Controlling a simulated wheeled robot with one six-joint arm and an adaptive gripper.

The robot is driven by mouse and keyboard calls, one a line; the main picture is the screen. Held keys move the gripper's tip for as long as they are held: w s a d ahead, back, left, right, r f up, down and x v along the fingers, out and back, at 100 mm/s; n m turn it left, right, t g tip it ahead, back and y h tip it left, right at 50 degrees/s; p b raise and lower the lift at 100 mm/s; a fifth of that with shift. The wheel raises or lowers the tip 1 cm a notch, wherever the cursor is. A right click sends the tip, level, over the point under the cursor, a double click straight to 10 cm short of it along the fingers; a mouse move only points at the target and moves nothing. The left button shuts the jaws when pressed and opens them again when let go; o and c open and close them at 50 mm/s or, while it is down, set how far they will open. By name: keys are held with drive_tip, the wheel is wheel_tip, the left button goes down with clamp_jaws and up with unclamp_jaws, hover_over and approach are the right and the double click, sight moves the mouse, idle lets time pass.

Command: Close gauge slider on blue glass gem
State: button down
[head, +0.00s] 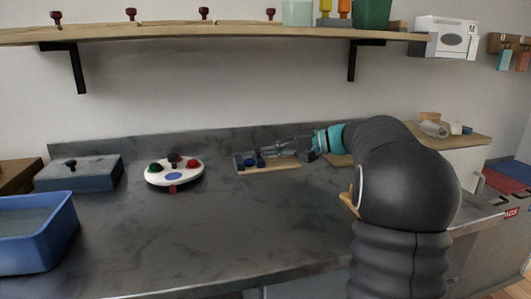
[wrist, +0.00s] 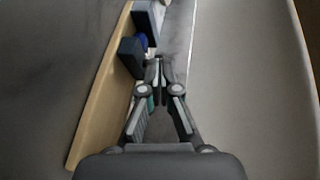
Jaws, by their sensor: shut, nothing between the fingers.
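The gauge is a light wooden board (head: 283,169) on the grey counter at the back, and its edge also shows in the wrist view (wrist: 97,112). A dark slider block (wrist: 129,57) stands on the board. The blue glass gem (wrist: 143,40) sits between this block and a grey end block (wrist: 148,16); it shows as a small blue spot in the head view (head: 250,162). My gripper (wrist: 158,66) is shut and empty, its fingertips beside the slider block on the right in the wrist view. I cannot tell whether they touch it, or whether the slider touches the gem.
A white round palette (head: 174,173) with coloured pieces stands left of the board. A grey lidded box (head: 79,173) and a blue basin (head: 38,231) are farther left. A shelf (head: 200,36) runs above the counter. The counter's front middle is clear.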

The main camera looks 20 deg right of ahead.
drive_tip(key=shift+a, duration=0.1)
drive_tip(key=shift+d, duration=0.25)
drive_tip(key=shift+s+d+r, duration=0.15)
drive_tip(key=shift+d, duration=0.1)
drive_tip(key=v, duration=1.2)
drive_tip(key=shift+s+d+p, duration=0.2)
drive_tip(key=shift+d+p, duration=0.15)
drive_tip(key=shift+s+d+r, duration=0.1)
drive_tip(key=shift+s+d, duration=0.05)
drive_tip(key=shift+d, duration=0.1)
drive_tip(key=shift+a, duration=0.1)
